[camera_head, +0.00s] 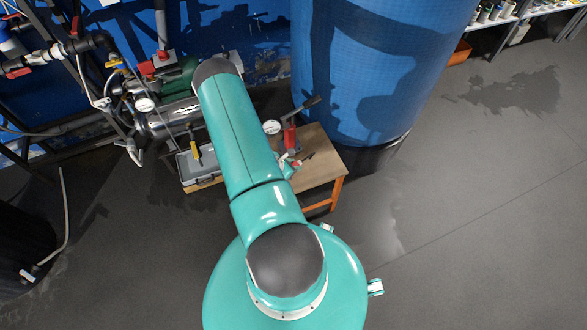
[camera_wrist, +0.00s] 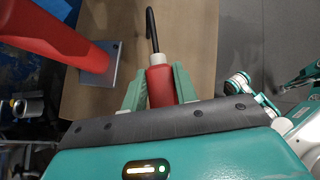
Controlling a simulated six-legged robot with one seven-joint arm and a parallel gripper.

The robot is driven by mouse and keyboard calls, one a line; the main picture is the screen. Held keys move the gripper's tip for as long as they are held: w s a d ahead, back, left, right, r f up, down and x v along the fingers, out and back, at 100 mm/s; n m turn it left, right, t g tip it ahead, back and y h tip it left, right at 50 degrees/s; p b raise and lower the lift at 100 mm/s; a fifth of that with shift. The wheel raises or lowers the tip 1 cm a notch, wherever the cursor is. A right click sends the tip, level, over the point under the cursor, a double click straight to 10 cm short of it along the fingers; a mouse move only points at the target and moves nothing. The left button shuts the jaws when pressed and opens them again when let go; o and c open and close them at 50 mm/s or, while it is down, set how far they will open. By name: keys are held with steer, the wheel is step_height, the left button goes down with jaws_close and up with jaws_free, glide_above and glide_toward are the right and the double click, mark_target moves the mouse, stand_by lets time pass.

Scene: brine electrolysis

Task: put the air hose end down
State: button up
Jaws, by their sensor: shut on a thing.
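My gripper (camera_wrist: 160,85) shows in the wrist view with its two green fingers closed on either side of a red grip with a pale collar and a thin black bent tip. I take this to be the air hose end (camera_wrist: 160,88). The tip points away from my gripper, over the wooden table top (camera_wrist: 118,30). I cannot tell whether the hose end touches the table. In the head view my arm covers part of the table (camera_head: 318,168), and only a small part of my gripper (camera_head: 288,166) shows at its right side.
A red upright body (camera_wrist: 50,30) on a grey plate stands left of the held piece. A dial gauge (camera_head: 271,127) shows beside my arm. A grey tray (camera_head: 197,167) sits at the table's left. A large blue tank (camera_head: 375,65) stands behind; the floor at right is open.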

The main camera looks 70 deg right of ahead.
steer(key=shift+d+f, duration=0.25)
steer(key=shift+f, duration=0.05)
steer(key=shift+w+d+f, duration=0.1)
steer(key=shift+d+f, duration=0.05)
steer(key=shift+f, duration=0.75)
steer(key=shift+d+f, duration=0.1)
steer(key=shift+f, duration=0.75)
steer(key=shift+f, duration=0.15)
steer(key=o, duration=1)
steer(key=shift+o, duration=0.2)
steer(key=shift+w+a+r, duration=0.1)
steer(key=shift+r, duration=0.15)
steer(key=v, duration=1.1)
steer(key=shift+a+r, duration=0.25)
steer(key=shift+a, duration=0.1)
